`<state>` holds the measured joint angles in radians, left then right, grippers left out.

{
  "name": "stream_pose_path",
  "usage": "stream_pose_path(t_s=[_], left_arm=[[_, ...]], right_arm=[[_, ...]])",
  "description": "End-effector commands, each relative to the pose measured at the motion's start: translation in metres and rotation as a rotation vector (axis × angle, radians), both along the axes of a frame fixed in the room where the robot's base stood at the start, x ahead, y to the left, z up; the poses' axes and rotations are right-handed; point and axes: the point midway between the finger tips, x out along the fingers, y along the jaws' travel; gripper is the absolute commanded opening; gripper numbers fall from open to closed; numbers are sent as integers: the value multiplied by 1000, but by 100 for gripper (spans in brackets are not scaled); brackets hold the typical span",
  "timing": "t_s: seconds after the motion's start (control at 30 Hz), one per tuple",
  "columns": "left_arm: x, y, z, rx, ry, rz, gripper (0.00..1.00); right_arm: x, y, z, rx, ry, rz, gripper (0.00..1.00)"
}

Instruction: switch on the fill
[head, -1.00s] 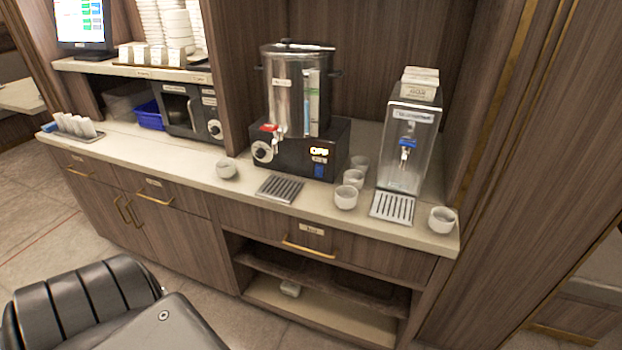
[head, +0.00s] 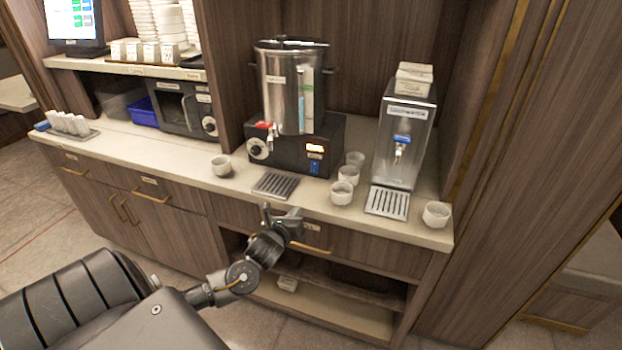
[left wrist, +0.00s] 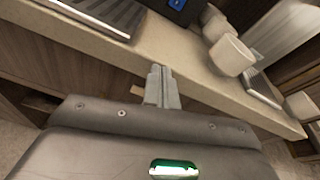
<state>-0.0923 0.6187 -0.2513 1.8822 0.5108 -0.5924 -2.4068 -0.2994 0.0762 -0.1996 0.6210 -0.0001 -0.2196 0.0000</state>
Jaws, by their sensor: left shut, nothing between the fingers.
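The steel urn (head: 292,88) stands on a black base (head: 285,158) on the counter, with a dial at left and a red-handled tap. My right gripper is out of view.
A drip grille (head: 276,185) lies before the urn. White cups (head: 342,192) stand right of it, another cup (head: 221,166) left. The counter edge (head: 330,215) lies between my gripper and the base.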

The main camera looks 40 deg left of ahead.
Motion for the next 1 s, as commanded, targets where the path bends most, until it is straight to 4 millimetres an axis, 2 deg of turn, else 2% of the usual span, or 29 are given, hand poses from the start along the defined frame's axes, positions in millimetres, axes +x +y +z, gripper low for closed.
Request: stream_pose_path(t_s=[0.03,0.1,0.27,0.73,0.87,1.0], left_arm=[[4,2,16,71,-11,-17,0],[7,4,32,156,-19,-35,0],[11,8,49,258,-26,-49,0],[17,10,51,270,-27,-49,0],[32,16,50,270,-27,-48,0],[59,25,47,268,-26,-47,0]], right_arm=[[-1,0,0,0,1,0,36],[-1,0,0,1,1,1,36],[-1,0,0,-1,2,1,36],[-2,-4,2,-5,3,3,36],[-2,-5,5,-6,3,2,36],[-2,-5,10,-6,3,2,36]])
